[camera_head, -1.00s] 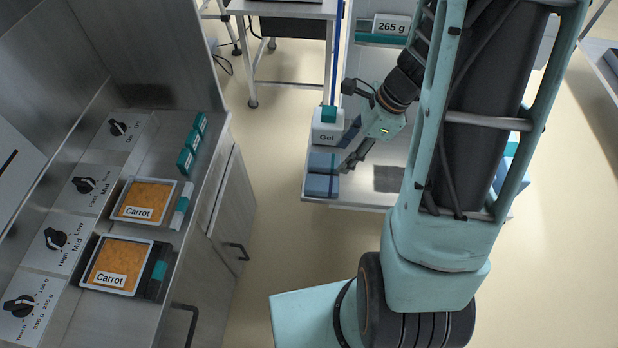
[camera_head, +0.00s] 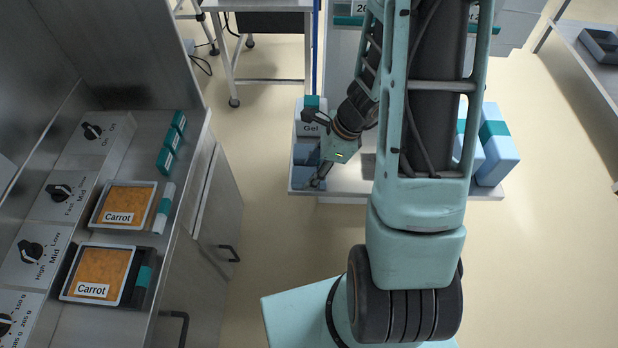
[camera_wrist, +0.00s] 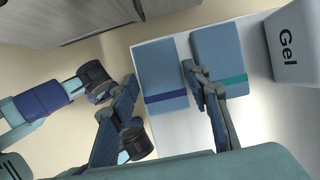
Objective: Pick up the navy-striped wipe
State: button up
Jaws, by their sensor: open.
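The navy-striped wipe (camera_wrist: 160,78) is a flat blue pad with a dark navy band near one end. It lies on a pale counter in the wrist view, and in the head view its blue surface (camera_head: 303,179) shows near the counter's front-left corner. A similar wipe with a teal band (camera_wrist: 218,55) lies beside it, a small gap apart. My gripper (camera_wrist: 160,78) is open and empty, one finger past the navy-striped wipe's left edge, the other seen over the teal-striped wipe's near edge. I cannot tell its height above the wipes.
A white Gel container (camera_head: 311,117) stands just behind the wipes. Blue packs with teal bands (camera_head: 495,150) stand at the counter's right end. On the left, a steel bench with knobs holds Carrot trays (camera_head: 123,205). The floor between is clear.

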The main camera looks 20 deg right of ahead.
jog(key=shift+f+b, duration=0.3)
jog(key=shift+f, duration=0.15)
dwell(0.4)
jog(key=c, duration=0.7)
